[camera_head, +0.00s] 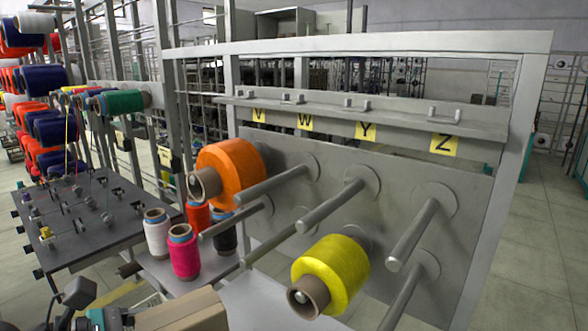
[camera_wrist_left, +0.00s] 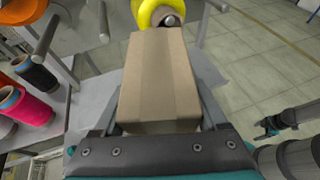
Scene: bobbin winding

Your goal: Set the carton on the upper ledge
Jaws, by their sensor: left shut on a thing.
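A plain brown carton (camera_wrist_left: 158,75) fills the middle of the left wrist view, with a flap seam along its top. My left gripper (camera_wrist_left: 160,98) is shut on it, one finger along each side. In the head view the carton (camera_head: 183,312) shows at the bottom edge, low and in front of the rack, partly cut off. The upper ledge (camera_head: 400,119) is a grey shelf across the rack above the pegs, with small upright clips and yellow tags V, W, Y and Z. My right gripper (camera_wrist_left: 268,128) shows small at the right of the left wrist view; its jaw state is unclear.
An orange bobbin (camera_head: 238,168) and a yellow bobbin (camera_head: 335,268) sit on pegs sticking out toward me. Several bare pegs (camera_head: 415,232) stand beside them. Small pink, white, red and black spools stand on a grey surface (camera_head: 165,268) at left. A thread panel (camera_head: 90,225) is farther left.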

